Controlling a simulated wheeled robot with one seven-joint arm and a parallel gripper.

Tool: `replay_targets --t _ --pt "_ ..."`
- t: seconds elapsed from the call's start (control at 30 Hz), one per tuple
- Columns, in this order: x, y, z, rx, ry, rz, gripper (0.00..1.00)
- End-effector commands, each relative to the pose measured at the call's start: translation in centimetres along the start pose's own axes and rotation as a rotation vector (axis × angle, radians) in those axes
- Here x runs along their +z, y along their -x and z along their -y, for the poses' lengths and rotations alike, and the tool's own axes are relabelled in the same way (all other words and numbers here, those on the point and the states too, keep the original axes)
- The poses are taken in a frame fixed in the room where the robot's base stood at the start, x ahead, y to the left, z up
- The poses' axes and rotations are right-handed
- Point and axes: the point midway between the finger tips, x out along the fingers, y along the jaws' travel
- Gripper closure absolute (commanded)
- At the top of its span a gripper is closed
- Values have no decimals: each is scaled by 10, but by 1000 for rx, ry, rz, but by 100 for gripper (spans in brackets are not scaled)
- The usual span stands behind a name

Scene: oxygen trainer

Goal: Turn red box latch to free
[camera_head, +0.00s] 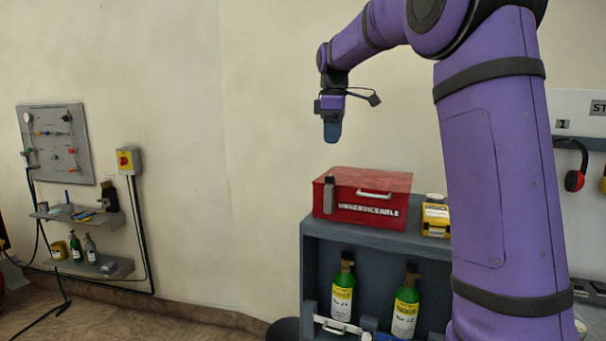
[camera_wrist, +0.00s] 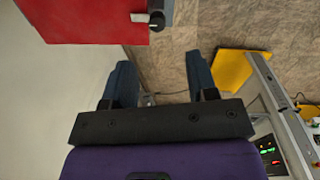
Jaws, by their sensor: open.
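The red box (camera_head: 360,196) marked "UNSERVICEABLE" sits on top of the grey cabinet (camera_head: 375,239). A grey latch (camera_head: 329,195) stands upright at the left end of its front face, and a pale handle (camera_head: 374,194) is on the front. In the wrist view the red box (camera_wrist: 85,18) fills the upper left, with the dark round latch (camera_wrist: 156,20) and a pale plate at its edge. My gripper (camera_head: 332,132) points down above the box's left part, apart from it. Its two fingers (camera_wrist: 160,85) are spread and empty in the wrist view.
A yellow container (camera_head: 435,219) stands right of the box. Green cylinders (camera_head: 343,290) stand in the cabinet below. A wall panel (camera_head: 56,145), a yellow switch box (camera_head: 129,160) and small shelves are at left. The air around my gripper is free.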

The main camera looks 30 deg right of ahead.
Motion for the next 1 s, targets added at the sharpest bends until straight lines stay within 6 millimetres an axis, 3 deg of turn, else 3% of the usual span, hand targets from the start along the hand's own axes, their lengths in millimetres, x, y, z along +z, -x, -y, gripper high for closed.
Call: replay_targets --t 0.27,0.7,1.0 --pt "-1 -16 -8 -8 20 7 47" --pt "0 -88 -7 -8 19 7 47" --pt "0 -109 -7 -6 19 6 47"
